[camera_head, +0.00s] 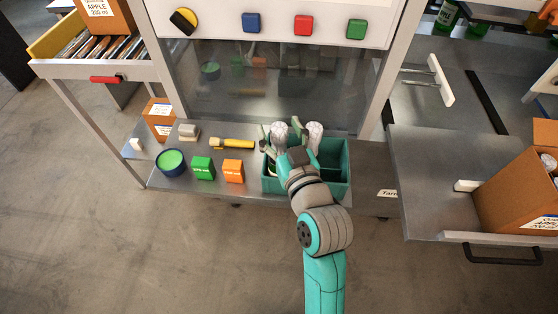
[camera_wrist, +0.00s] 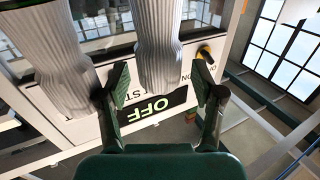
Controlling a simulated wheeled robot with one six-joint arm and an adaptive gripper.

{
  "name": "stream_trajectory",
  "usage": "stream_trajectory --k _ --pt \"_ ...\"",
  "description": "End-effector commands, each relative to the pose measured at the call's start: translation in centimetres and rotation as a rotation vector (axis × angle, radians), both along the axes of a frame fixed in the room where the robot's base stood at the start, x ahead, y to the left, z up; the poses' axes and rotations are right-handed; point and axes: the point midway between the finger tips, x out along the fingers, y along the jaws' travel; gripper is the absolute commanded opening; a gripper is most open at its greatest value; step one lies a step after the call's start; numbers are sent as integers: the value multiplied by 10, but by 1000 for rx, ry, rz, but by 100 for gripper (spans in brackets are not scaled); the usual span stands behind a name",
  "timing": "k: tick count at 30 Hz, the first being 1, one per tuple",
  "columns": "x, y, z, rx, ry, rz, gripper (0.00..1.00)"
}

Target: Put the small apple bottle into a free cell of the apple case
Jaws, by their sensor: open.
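Two bottles with silver pleated foil tops stand in a teal bin (camera_head: 338,178) on the metal bench. In the head view their tops show at left (camera_head: 278,134) and right (camera_head: 314,136); the bodies are mostly hidden. My gripper (camera_head: 287,138) is over the bin. In the wrist view one foil top (camera_wrist: 158,45) is between the open, spread fingers (camera_wrist: 160,95), and the other foil top (camera_wrist: 62,55) is outside them at left. I cannot tell which bottle is the small apple one. A cardboard case (camera_head: 515,193) with a partly readable apple label stands on the right table; its cells are hidden.
A blue-green round tub (camera_head: 170,162), a green block (camera_head: 203,168), an orange block (camera_head: 233,170) and a yellow-handled tool (camera_head: 232,144) lie left of the bin. Another apple-labelled box (camera_head: 105,15) is at upper left. A glass-fronted machine (camera_head: 270,85) stands behind the bin.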

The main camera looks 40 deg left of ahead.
Motion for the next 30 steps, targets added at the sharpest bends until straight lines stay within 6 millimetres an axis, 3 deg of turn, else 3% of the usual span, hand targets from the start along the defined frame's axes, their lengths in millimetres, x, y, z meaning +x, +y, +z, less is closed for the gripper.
stream_trajectory --k 10,18,30 --pt "4 5 0 0 0 -2 65" --pt "4 5 0 0 0 -2 0" --pt "4 5 4 2 -2 -2 0"
